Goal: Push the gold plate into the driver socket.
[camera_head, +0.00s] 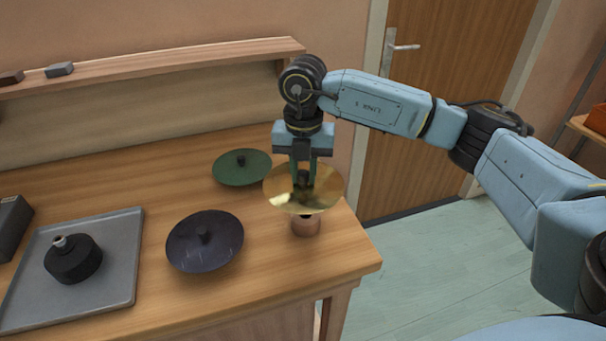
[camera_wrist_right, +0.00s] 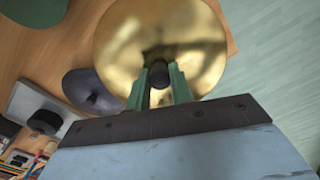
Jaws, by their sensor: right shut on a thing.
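The gold plate (camera_head: 327,190) is a shallow shiny disc with a dark knob at its centre. My right gripper (camera_head: 303,180) is shut on that knob from above, and the plate looks about level. In the right wrist view the knob (camera_wrist_right: 158,75) sits between the green fingers, with the gold disc (camera_wrist_right: 120,45) spread beyond them. A round black device (camera_head: 75,262) with a small light-tipped stub stands on the grey tray (camera_head: 125,240) at left; it looks like the driver, and its socket cannot be made out. My left gripper is not in view.
A copper-coloured cylinder (camera_head: 305,223) stands under the gold plate; I cannot tell whether they touch. A green plate (camera_head: 228,172) and a dark purple plate (camera_head: 190,248) lie between there and the tray. A dark grey block (camera_head: 12,225) is at the far left.

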